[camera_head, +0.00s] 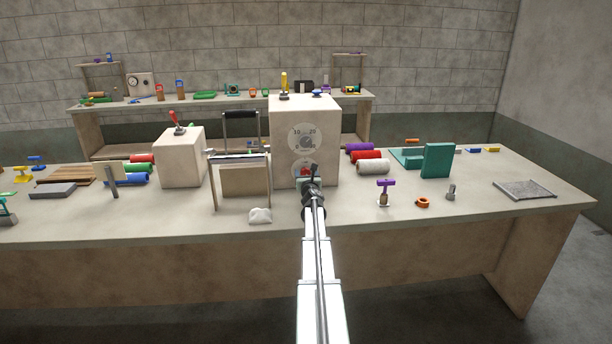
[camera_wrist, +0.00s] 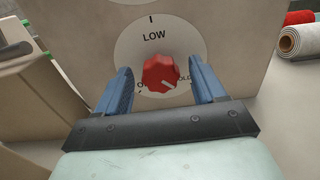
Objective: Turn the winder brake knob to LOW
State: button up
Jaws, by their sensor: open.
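The red winder brake knob (camera_wrist: 160,74) sits on a round white dial plate (camera_wrist: 125,45) on the front of a beige box (camera_head: 325,125). LOW is printed above the knob, a partly hidden word starting with O at lower left, and a word ending in OLD at right. The knob's white mark points to the lower right, toward that right word. My gripper (camera_wrist: 160,80) is open, with one blue finger on each side of the knob. Gaps show between fingers and knob. In the head view the knob (camera_head: 305,172) is partly covered by my gripper (camera_head: 311,177).
A larger numbered dial (camera_head: 306,140) is above the knob on the same box. Coloured rolls (camera_head: 373,167) lie to the right.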

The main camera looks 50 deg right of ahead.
jog(key=shift+w+d, duration=0.1)
jog(key=shift+w, duration=0.05)
jog(key=shift+c, duration=0.2)
jog(key=c, duration=1)
